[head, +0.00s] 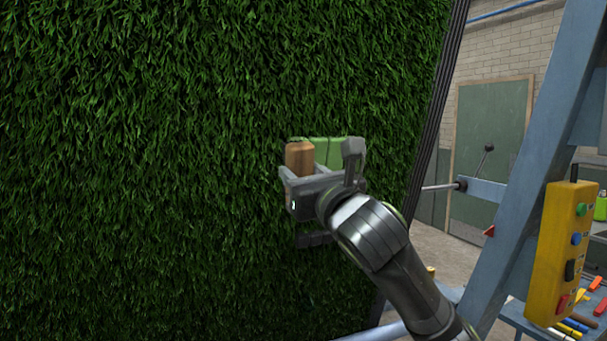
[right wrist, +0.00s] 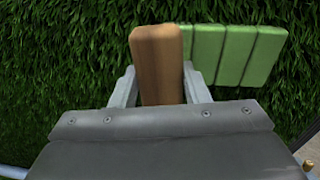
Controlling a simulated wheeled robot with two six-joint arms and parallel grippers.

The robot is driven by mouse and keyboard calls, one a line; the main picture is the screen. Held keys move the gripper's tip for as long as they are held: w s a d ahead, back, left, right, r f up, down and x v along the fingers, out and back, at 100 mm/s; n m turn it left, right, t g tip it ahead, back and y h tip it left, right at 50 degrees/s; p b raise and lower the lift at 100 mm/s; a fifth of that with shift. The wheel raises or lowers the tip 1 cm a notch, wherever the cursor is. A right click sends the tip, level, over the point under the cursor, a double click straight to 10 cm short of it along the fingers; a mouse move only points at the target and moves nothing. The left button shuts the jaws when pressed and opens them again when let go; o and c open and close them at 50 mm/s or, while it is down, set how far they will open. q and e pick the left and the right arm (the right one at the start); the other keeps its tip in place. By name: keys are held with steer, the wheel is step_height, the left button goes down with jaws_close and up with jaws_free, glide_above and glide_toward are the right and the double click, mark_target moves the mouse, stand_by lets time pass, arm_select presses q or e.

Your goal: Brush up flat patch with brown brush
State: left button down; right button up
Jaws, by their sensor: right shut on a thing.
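A large upright panel of green turf (head: 150,170) fills the left and middle of the head view. My right gripper (head: 318,172) is in front of the turf, near the panel's right side. It is shut on a brush with a brown handle (head: 299,158). The brush's green, grooved block (head: 326,151) lies to the right of the handle, against or close to the turf; I cannot tell if it touches. In the right wrist view the brown handle (right wrist: 157,62) stands between the two fingers, with the green block (right wrist: 232,52) beside it. I cannot make out a flat patch. My left gripper is not in view.
The panel's dark edge (head: 437,110) runs down the right side. Beyond it stand a blue-grey frame (head: 540,150) with a lever (head: 487,158) and a yellow button box (head: 560,255). A blue shelf at the lower right holds coloured tools. The turf left of my gripper is clear.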

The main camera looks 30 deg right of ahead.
steer(key=shift+p+x, duration=0.65)
steer(key=shift+x, duration=0.7)
steer(key=shift+s+d+r, duration=0.1)
steer(key=shift+d, duration=0.05)
